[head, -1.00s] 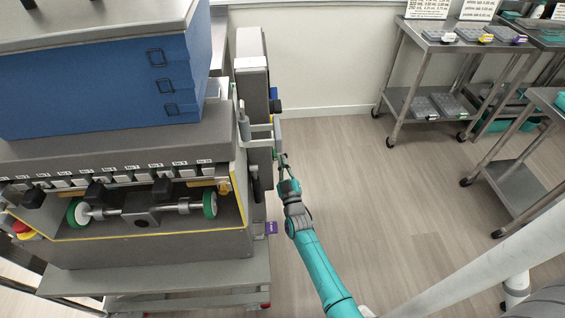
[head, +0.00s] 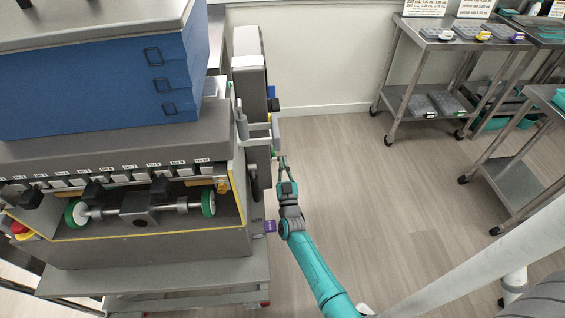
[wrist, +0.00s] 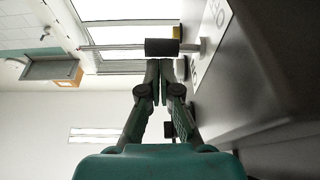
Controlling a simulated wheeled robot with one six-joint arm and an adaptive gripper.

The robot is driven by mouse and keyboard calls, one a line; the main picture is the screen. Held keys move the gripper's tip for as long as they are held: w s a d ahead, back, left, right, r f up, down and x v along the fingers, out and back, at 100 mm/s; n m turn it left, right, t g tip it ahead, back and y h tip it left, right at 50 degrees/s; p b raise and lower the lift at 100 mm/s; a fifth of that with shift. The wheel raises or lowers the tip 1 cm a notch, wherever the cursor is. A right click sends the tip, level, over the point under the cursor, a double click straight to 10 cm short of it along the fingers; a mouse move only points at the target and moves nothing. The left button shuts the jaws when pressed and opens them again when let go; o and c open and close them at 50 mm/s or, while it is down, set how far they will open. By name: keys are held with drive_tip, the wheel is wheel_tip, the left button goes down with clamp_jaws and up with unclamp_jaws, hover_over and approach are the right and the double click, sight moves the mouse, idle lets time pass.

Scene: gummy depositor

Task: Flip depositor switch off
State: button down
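The depositor (head: 150,245) fills the left of the head view. My gripper (head: 281,160) is at its right side, near the grey upright housing. In the wrist view my gripper (wrist: 160,64) has its two fingers close together, with no object visible between them. A black cylindrical grip on a thin metal rod (wrist: 162,47) lies just past the fingertips; contact cannot be told. It looks like the switch lever. Beside it a white label (wrist: 212,22) with dark letters sits on the grey panel. The switch cannot be made out clearly in the head view.
A purple tab (head: 270,227) sticks out low on the depositor's right side. Metal carts with trays (head: 440,85) stand at the back right, and another cart (head: 520,185) stands at the right. The floor (head: 380,190) between them is clear.

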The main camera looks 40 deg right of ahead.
drive_tip(key=shift+f, duration=0.2)
drive_tip(key=v, duration=1.2)
idle(0.4)
